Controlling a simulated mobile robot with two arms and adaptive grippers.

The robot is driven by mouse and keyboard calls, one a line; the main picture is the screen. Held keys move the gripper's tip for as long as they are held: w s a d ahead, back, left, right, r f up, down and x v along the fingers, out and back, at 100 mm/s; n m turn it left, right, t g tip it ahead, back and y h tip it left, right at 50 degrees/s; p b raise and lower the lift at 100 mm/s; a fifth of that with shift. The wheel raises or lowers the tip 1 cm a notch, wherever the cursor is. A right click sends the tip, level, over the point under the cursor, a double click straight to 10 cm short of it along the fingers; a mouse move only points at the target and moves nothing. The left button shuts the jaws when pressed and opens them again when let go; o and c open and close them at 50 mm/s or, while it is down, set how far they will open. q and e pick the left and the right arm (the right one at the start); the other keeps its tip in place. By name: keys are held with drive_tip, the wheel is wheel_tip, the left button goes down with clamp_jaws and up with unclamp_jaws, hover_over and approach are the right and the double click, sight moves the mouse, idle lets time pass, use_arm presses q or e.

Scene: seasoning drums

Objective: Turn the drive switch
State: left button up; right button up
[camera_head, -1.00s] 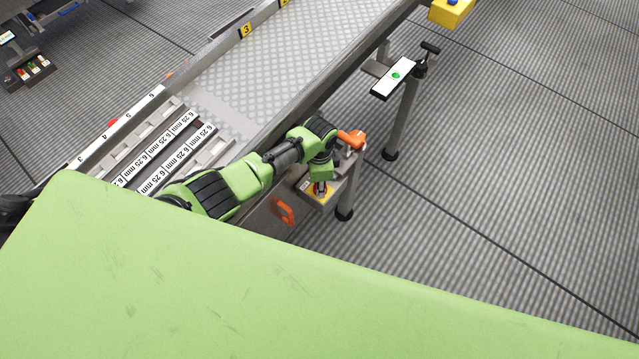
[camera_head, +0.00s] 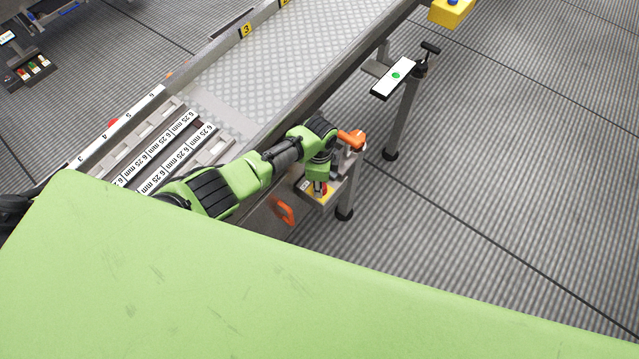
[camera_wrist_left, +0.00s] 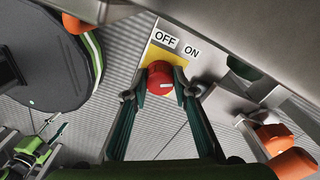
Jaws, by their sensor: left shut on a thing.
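The drive switch is a red round knob (camera_wrist_left: 160,80) on a yellow plate (camera_wrist_left: 161,56), with an OFF label (camera_wrist_left: 165,39) and an ON label (camera_wrist_left: 191,52) beside it. A small white mark shows on the knob's face. My left gripper (camera_wrist_left: 162,92) is shut on the knob, one finger on each side. In the head view the left gripper (camera_head: 319,186) points down at the yellow plate (camera_head: 322,197) on a small bracket beside the conveyor; a bit of red shows there. The right gripper is not in view.
An orange handle (camera_head: 351,138) stands just beyond the gripper, and an orange part (camera_head: 284,211) is on the conveyor's side. The conveyor (camera_head: 235,75) runs to the upper right. A white panel with a green button (camera_head: 395,76) stands on a post. Open floor lies right.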

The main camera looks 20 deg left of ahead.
use_arm(q)
drive_tip(key=o, duration=1.1)
